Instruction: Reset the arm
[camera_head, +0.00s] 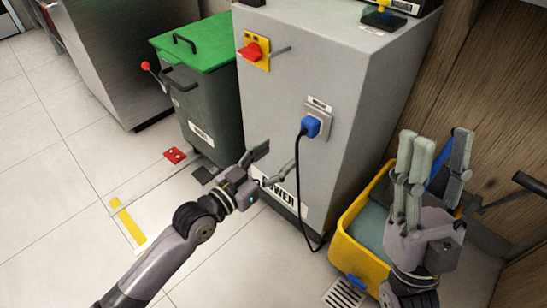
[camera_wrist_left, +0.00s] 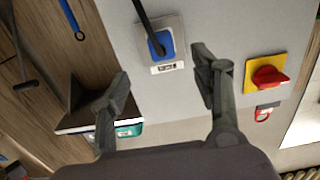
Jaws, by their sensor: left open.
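My left gripper (camera_head: 279,158) is open in the head view, with its fingers spread in front of the grey power cabinet (camera_head: 297,75). Nothing shows between its fingers. In the left wrist view its two fingers (camera_wrist_left: 161,92) stand wide apart, facing the cabinet front. The blue plug (camera_head: 311,125) is in the cabinet socket, with a black cable hanging from it. The plug also shows between and above the fingers in the left wrist view (camera_wrist_left: 160,43). My right gripper (camera_head: 436,160) is open and empty above the yellow bucket (camera_head: 356,262), its fingers pointing up.
A red switch on a yellow plate (camera_head: 255,51) is on the cabinet front. A grey bin with a green lid (camera_head: 205,45) stands left of the cabinet. A wooden wall (camera_head: 510,110) is at the right. The tiled floor (camera_head: 60,190) at the left is mostly clear.

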